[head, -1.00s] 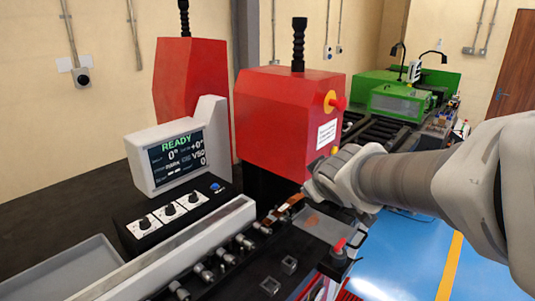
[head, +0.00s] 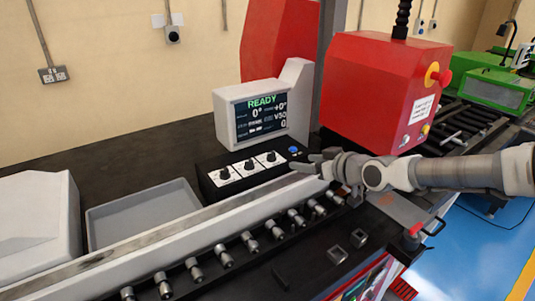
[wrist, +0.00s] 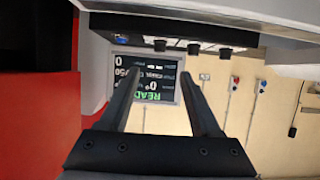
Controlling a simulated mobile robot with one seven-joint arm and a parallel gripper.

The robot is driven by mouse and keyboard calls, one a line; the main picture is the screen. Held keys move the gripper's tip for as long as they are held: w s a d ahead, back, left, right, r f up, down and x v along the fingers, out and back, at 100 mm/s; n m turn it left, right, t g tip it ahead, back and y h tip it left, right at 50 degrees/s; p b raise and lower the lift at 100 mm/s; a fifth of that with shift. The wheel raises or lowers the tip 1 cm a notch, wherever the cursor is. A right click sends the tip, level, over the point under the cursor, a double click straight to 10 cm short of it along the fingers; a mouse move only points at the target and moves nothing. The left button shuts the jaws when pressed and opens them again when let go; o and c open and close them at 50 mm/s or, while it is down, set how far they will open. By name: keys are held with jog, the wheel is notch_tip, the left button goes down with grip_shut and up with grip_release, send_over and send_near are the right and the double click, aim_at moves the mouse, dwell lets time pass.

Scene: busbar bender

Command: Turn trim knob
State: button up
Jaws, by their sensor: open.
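A black control box (head: 238,183) carries three black knobs on white plates: a left knob (head: 223,174), a middle knob (head: 249,164) and a right knob (head: 271,157). Their labels are too small to read, so I cannot tell which is the trim knob. My gripper (head: 304,166) is open and empty, just right of the box and apart from the knobs. In the wrist view, which is upside down, the open fingers (wrist: 160,78) frame the display screen, and the knobs (wrist: 193,47) show beyond the fingertips at the top.
The display (head: 264,115) reads READY, 0° and +0°, and stands behind the box. A blue button (head: 293,150) sits at the box's right end. A red machine head (head: 382,92) rises at right. A pale rail (head: 160,247) runs in front, with several metal pegs. A grey tray (head: 143,215) lies left.

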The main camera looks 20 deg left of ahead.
aim_at(272, 153)
jog(key=x, duration=1.1)
jog(key=r+x, duration=0.1)
jog(key=x, duration=0.5)
jog(key=shift+w+a, duration=0.25)
jog(key=shift+a, duration=0.1)
grip_shut()
